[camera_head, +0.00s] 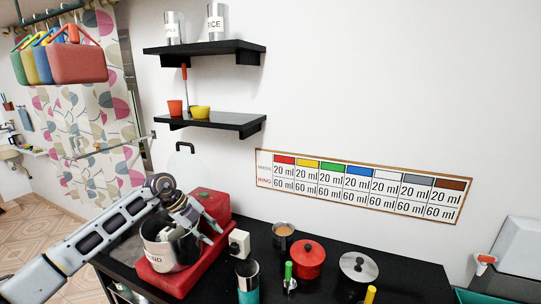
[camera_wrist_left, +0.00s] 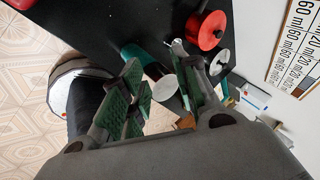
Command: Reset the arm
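My left arm comes in from the left in the head view. Its gripper (camera_head: 213,236) hangs over the right side of a light pot (camera_head: 160,252) with partly hidden lettering, on a red stove-like base (camera_head: 205,206). In the left wrist view the green-padded fingers (camera_wrist_left: 155,57) stand apart and I see nothing held between them. A teal cup (camera_wrist_left: 166,92) shows beyond the gap between the fingers. Contact between gripper and pot cannot be told. My right gripper is in neither view.
The black counter holds a teal cup (camera_head: 247,284), a metal cup (camera_head: 283,236), a red lidded pot (camera_head: 307,260) and a steel-lidded pot (camera_head: 358,266). A white socket-like block (camera_head: 239,243) stands by the base. Two black shelves (camera_head: 205,47) and a chart (camera_head: 360,185) are on the wall.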

